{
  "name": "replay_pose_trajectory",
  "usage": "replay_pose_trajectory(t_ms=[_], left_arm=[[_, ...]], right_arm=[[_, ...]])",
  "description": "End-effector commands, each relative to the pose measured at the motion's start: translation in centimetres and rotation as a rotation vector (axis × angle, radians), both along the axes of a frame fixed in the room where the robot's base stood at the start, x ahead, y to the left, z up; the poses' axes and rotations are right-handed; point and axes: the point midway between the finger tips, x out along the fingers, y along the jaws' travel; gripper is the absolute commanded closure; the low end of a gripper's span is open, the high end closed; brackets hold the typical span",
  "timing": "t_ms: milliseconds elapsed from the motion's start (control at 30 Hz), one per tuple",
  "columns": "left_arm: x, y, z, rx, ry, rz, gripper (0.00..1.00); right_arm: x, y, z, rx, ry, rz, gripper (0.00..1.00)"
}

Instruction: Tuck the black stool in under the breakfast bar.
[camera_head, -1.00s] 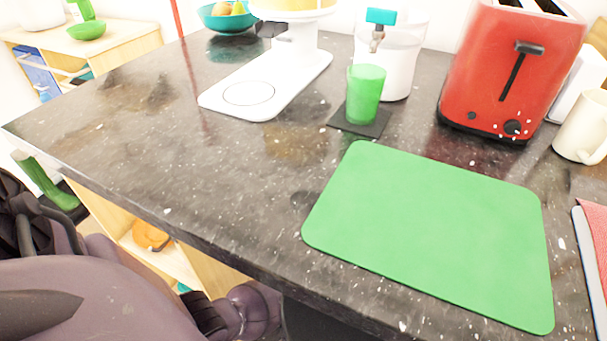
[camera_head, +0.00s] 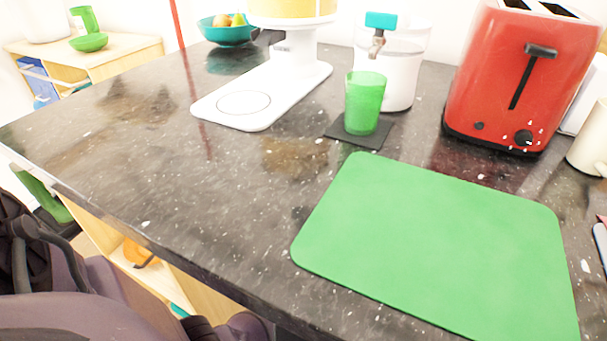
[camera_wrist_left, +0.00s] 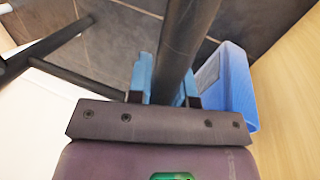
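The black stool shows only in part in the left wrist view, as a thick dark bar (camera_wrist_left: 188,35) with thinner dark bars (camera_wrist_left: 60,45) at the left. My left gripper (camera_wrist_left: 166,88) has its blue fingers on either side of the thick bar, close against it, and looks shut on it. The stool's seat is not in that view, and I cannot make out the stool in the head view. The breakfast bar has a dark speckled granite top (camera_head: 190,170) that fills the head view. My right gripper is in neither view.
On the bar stand a green mat (camera_head: 440,240), a red toaster (camera_head: 520,80), a green cup (camera_head: 365,100) on a dark coaster and a white appliance (camera_head: 265,90). A blue bin (camera_wrist_left: 235,85) stands close right of my left gripper. Pale shelving (camera_head: 165,275) lies below the bar's edge.

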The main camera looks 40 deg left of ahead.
Motion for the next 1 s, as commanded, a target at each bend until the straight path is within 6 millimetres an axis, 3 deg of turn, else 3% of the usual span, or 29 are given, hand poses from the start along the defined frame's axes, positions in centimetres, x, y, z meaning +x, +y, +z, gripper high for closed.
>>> replay_pose_trajectory(t_ms=[100,1000], left_arm=[[-0.02,-0.03,0.00,0.000,0.001,0.000,1.00],[-0.09,-0.09,-0.04,-0.002,0.001,-0.001,1.00]], right_arm=[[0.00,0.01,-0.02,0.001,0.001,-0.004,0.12],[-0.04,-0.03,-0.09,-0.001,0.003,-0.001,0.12]])
